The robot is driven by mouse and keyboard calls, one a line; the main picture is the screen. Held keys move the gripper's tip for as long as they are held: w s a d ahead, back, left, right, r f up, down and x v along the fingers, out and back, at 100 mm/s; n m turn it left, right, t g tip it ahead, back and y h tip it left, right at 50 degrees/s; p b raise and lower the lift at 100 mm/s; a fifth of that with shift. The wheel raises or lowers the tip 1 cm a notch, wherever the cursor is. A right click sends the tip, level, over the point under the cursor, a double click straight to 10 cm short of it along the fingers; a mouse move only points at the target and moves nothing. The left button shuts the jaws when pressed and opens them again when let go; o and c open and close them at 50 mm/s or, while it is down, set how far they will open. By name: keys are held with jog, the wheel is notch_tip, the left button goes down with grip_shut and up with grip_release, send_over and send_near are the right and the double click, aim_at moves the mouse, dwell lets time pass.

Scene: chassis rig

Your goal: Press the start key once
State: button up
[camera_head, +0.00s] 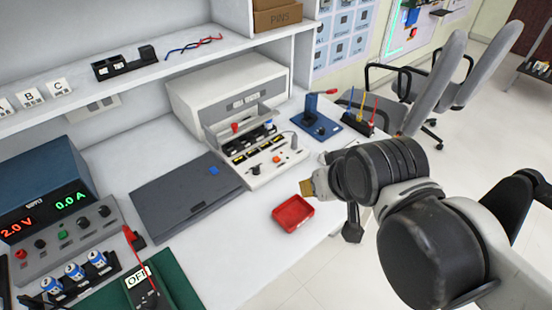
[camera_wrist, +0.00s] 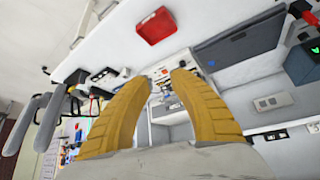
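A white bench test unit (camera_head: 228,92) stands at the back of the bench, with a front panel (camera_head: 268,168) carrying a dark knob, a small orange-red key (camera_head: 278,158) and other small controls. No start label is readable, so I cannot tell for certain which key is the start key. My gripper (camera_head: 306,188) is in front and to the right of the panel, above the bench's front edge, apart from the panel. In the wrist view its two yellow fingers (camera_wrist: 160,78) stand apart with nothing between them, and the panel (camera_wrist: 170,68) shows beyond their tips.
A red tray (camera_head: 293,213) lies on the bench near my gripper; it also shows in the wrist view (camera_wrist: 158,25). A dark grey flat case (camera_head: 185,195) lies left of the unit. A blue fixture (camera_head: 316,122) stands right. A power supply (camera_head: 65,235) is at far left.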

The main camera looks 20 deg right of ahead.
grip_shut()
dwell(1.0)
